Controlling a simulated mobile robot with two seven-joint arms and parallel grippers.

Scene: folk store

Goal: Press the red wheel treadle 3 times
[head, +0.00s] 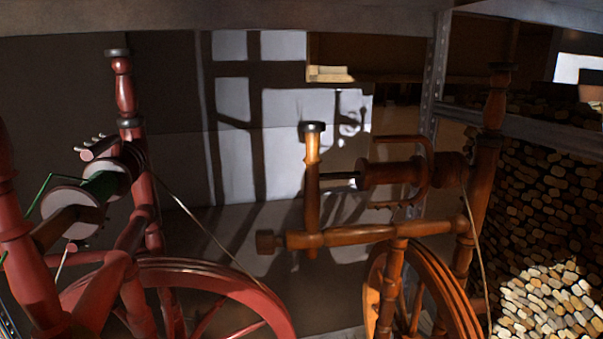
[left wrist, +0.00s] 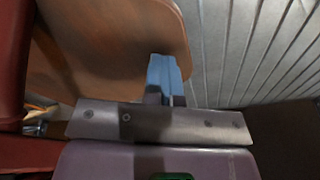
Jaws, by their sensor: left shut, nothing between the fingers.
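The red spinning wheel (head: 185,270) stands at the left in the head view, with its rim low in the frame; its foot area is below the picture. In the left wrist view my left gripper (left wrist: 166,72) is shut, with blue fingertips side by side and nothing between them. The fingertips overlap the edge of a brown wooden board (left wrist: 110,45) with a rounded corner, which looks like a treadle. I cannot tell whether they touch it. A red wooden part (left wrist: 12,65) stands at the left edge. My right gripper is in neither view.
A brown spinning wheel (head: 430,275) stands to the right of the red one. Stacked logs (head: 545,290) fill the far right. A shelf edge (head: 220,17) crosses the top. Grey planked flooring (left wrist: 250,50) lies beside the board in the left wrist view.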

